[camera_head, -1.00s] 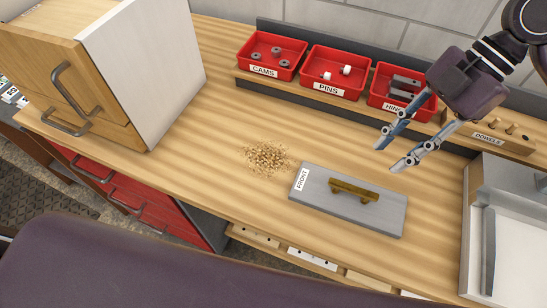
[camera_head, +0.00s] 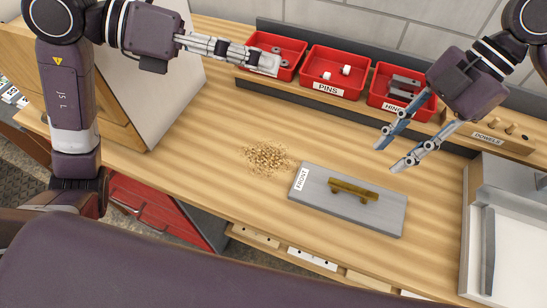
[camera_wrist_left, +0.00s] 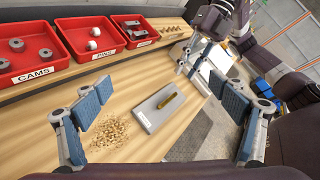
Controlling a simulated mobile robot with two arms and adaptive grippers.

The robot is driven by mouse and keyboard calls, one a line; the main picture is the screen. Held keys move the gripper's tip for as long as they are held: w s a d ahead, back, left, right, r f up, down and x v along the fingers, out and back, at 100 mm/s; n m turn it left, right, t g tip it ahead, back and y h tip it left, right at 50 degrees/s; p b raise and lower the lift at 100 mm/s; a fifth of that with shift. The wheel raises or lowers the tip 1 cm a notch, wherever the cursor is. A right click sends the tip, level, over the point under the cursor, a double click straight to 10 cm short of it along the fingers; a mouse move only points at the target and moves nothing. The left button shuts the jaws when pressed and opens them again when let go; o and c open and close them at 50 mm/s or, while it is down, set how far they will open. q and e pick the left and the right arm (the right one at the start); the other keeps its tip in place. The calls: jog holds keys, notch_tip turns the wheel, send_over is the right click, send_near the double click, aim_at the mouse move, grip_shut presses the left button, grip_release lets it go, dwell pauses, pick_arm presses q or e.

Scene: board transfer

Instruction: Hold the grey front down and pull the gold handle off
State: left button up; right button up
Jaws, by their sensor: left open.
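The grey front (camera_head: 373,217) lies flat on the wooden bench, with a white FRONT label at its left end. The gold handle (camera_head: 353,190) sits across the middle of the front. Both also show in the left wrist view, the front (camera_wrist_left: 151,117) and the handle (camera_wrist_left: 168,100). My left gripper (camera_head: 265,62) is over the cams bin, seen side on; in the left wrist view it (camera_wrist_left: 160,118) is open and empty. My right gripper (camera_head: 391,157) is open and empty, above and behind the front, apart from it.
A pile of wood chips (camera_head: 266,158) lies left of the front. Red bins for cams, pins (camera_head: 335,72) and hinges (camera_head: 402,88) stand along the back, with a dowel block (camera_head: 503,138) beside them. A wooden cabinet (camera_head: 160,75) stands at left, a white tray (camera_head: 508,240) at right.

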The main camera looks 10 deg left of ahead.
pick_arm(q)
notch_tip(320, 180, down, 9)
jog(key=d+m+g, duration=0.2)
jog(key=m+g, duration=0.1)
jog(key=m, duration=0.1)
jog(key=m+g+h, duration=0.1)
jog(key=m+g, duration=0.2)
jog(key=m, duration=0.6)
send_near(308, 181)
jog(key=shift+w+d+f, duration=0.1)
jog(key=shift+d, duration=0.45)
jog(key=shift+d+f+g, duration=0.3)
jog(key=shift+d+f, duration=0.05)
jog(key=shift+d, duration=0.05)
jog(key=shift+x, duration=3.5)
